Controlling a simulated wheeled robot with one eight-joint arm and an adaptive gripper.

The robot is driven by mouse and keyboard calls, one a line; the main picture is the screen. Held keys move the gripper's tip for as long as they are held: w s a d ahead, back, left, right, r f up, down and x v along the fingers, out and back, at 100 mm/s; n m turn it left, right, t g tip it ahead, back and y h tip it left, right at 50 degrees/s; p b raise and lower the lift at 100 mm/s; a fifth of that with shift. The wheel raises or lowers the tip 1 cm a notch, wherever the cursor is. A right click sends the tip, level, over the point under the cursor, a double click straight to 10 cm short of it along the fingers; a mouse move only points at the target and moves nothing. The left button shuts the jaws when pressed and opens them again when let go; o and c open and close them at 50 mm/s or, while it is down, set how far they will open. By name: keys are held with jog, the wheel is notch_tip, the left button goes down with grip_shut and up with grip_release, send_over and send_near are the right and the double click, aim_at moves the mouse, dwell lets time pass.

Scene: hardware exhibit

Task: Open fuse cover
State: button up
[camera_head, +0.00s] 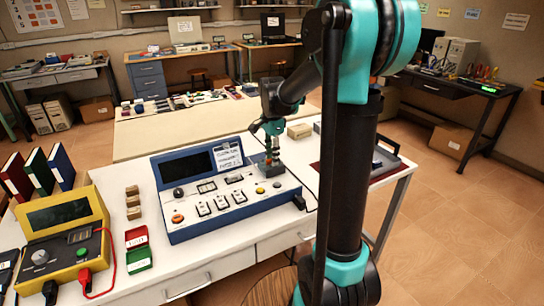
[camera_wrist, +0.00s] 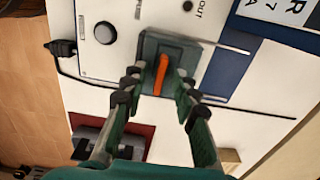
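A blue and white instrument panel (camera_head: 226,190) lies on the white table. The fuse cover (camera_head: 268,169) is a small dark grey block at its right end, partly hidden by my gripper (camera_head: 268,138). In the wrist view the fuse cover (camera_wrist: 188,57) is grey-green, with an upright orange strip (camera_wrist: 163,70) on it, and looks closed. My gripper (camera_wrist: 160,80) is open, with its fingertips on either side of the orange strip. Gaps show between strip and fingers. I cannot tell whether the fingertips touch the cover.
A black knob (camera_wrist: 104,33) and a black plug with cable (camera_wrist: 62,48) are near the cover. A yellow meter box (camera_head: 64,237) stands left, with wooden blocks (camera_head: 133,202) and red and green boxes (camera_head: 138,250) between. A grey and red tray (camera_head: 384,163) is at the right.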

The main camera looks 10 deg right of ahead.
grip_shut()
jog(key=w, duration=0.2)
jog(key=w+a, duration=0.1)
jog(key=w, duration=0.2)
jog(key=w+a, duration=0.1)
jog(key=w, duration=0.1)
jog(key=shift+w+a, duration=0.15)
jog(key=shift+o, duration=0.6)
grip_release()
jog(key=shift+r, duration=0.1)
notch_tip(320, 180, up, 12)
dwell(0.4)
